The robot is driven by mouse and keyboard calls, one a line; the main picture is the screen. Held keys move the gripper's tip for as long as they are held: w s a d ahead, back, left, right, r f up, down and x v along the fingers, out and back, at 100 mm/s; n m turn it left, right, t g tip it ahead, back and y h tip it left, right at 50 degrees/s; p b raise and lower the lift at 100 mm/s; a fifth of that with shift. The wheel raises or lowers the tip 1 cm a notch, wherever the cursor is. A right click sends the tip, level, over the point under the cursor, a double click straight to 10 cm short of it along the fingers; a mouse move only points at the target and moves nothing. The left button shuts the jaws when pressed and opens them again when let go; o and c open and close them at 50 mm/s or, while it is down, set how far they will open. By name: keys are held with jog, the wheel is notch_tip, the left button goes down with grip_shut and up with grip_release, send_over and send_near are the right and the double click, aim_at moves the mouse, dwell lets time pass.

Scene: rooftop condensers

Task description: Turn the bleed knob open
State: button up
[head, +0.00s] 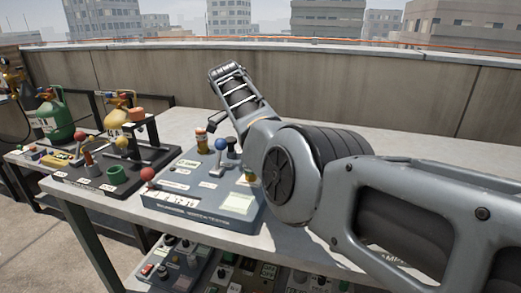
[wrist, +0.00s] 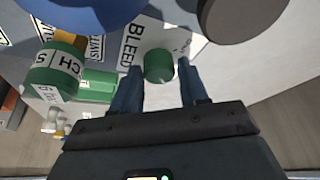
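In the wrist view, a small round green knob (wrist: 158,65) stands beside printed lettering that reads BLEED. My gripper (wrist: 160,72) has its two blue fingers on either side of this knob. The fingers are apart, with narrow gaps to the knob, and hold nothing that I can see. In the head view, the blue-grey control panel (head: 178,208) sits on the grey table, and my arm reaches over its right side. I cannot make out the green knob or my fingertips there.
In the wrist view, a dark grey round top (wrist: 240,14), a large blue round shape (wrist: 85,8) and a green labelled cylinder (wrist: 55,66) crowd the knob.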

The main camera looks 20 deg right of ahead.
jog(key=shift+o, duration=1.4)
jog(key=v, duration=0.7)
jog(key=shift+a+r, duration=0.2)
jog(key=shift+r, duration=0.1)
